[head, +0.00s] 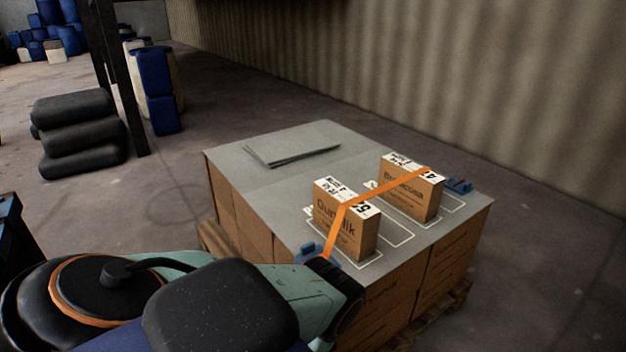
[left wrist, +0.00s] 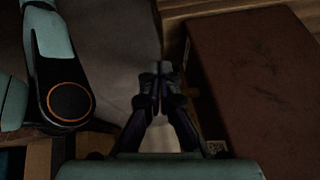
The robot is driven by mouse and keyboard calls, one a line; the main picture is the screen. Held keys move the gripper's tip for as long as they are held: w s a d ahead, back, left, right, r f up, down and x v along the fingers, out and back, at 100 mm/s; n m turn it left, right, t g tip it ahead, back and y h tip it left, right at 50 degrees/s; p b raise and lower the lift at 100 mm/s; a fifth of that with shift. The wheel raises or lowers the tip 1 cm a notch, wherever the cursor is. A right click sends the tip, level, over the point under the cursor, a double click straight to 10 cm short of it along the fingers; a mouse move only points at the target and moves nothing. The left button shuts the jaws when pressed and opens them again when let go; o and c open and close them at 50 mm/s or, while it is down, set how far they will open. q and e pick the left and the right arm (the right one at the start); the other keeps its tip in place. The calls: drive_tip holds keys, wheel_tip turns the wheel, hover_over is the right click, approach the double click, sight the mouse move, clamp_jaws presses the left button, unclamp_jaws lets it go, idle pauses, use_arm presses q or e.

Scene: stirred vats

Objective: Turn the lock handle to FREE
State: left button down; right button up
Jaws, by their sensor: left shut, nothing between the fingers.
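I cannot make out a lock handle or any FREE mark in either view. My left gripper (left wrist: 157,82) shows in the left wrist view with its dark fingers together and nothing between them. Below its fingertips is dim floor or a grey surface; I cannot tell what. In the head view, my teal arm crosses the lower left, in front of the near corner of a box stack; its fingers are not visible there. My right gripper is in neither view.
The box stack has a grey top sheet (head: 245,150) and stands on a wooden pallet (head: 455,300). Two cartons, a near one (head: 345,225) and a far one (head: 412,190), lie under an orange strap (head: 385,187). Black sacks (head: 75,130) and a blue drum (head: 155,85) stand behind left.

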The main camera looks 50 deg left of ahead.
use_arm(q)
drive_tip(key=shift+w, duration=0.1)
idle(0.4)
drive_tip(key=shift+f, duration=0.15)
drive_tip(key=shift+s+f+b, duration=0.3)
drive_tip(key=shift+s, duration=0.45)
drive_tip(key=shift+s, duration=0.1)
